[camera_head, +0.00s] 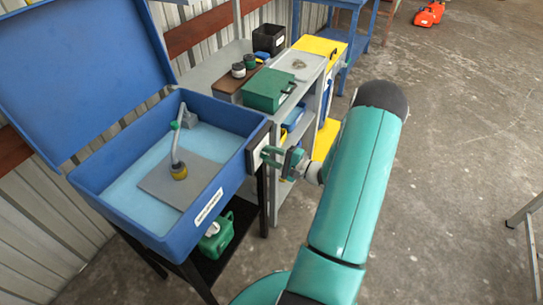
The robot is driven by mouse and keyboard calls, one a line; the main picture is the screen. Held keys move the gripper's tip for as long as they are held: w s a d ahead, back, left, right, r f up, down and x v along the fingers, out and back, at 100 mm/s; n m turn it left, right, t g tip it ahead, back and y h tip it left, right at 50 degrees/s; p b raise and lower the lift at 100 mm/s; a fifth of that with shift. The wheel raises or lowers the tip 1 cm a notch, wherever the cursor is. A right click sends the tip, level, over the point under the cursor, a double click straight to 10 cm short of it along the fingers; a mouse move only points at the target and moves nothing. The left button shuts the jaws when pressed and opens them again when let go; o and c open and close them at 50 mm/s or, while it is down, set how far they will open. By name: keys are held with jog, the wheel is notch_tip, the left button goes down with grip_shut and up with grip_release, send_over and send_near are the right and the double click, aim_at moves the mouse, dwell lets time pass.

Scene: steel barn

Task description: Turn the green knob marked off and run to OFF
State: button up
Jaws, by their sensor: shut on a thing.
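A blue parts washer (192,232) with its lid raised stands at the left. A pale control panel (258,143) is on its right side wall. My teal gripper (270,155) reaches to this panel from the right, with its fingertips at the panel's face. The gripper is shut on the green knob at the panel. The knob is mostly hidden by the fingers and too small to make out clearly. The off and run marks cannot be read, so the knob's angle cannot be told.
Inside the washer are a grey plate (165,187) and a bent spout (175,148). A grey bench behind holds a green box (268,90), a tray (298,65) and a black bin (269,39). A green jerrycan (217,236) sits below the washer. Concrete floor at right is mostly clear.

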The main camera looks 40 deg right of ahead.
jog(key=o, duration=1)
jog(key=shift+s, duration=0.1)
jog(key=v, duration=1.3)
jog(key=shift+s+d, duration=0.1)
jog(key=shift+s, duration=0.25)
jog(key=w+a+r+n+g+y, duration=0.25)
jog(key=a+r+n+g, duration=0.35)
jog(key=a, duration=0.4)
jog(key=w+a+r+n+g+y, duration=0.2)
jog(key=w+a+r+n+g, duration=0.15)
jog(key=a+r+g, duration=0.55)
jog(key=s+a+r+n+t+h, duration=0.1)
jog(key=s+a+r+n+h, duration=0.2)
jog(key=a+r, duration=0.1)
jog(key=s+a+r+n+t+h, duration=0.1)
jog(key=s+a+r+n+h, duration=0.1)
jog(key=a, duration=0.5)
jog(key=s+a+r+n+t+h, duration=0.1)
jog(key=s+a+r+n+h, duration=0.2)
jog(key=s+a+r+h, duration=0.1)
jog(key=shift+s+a+r+n+t+h, duration=0.2)
jog(key=shift+a+r+h, duration=0.3)
jog(key=shift+r, duration=0.35)
jog(key=shift+s+a+r+n+t+h, duration=0.15)
jog(key=shift+a+r+h, duration=0.2)
jog(key=shift+a+r, duration=0.35)
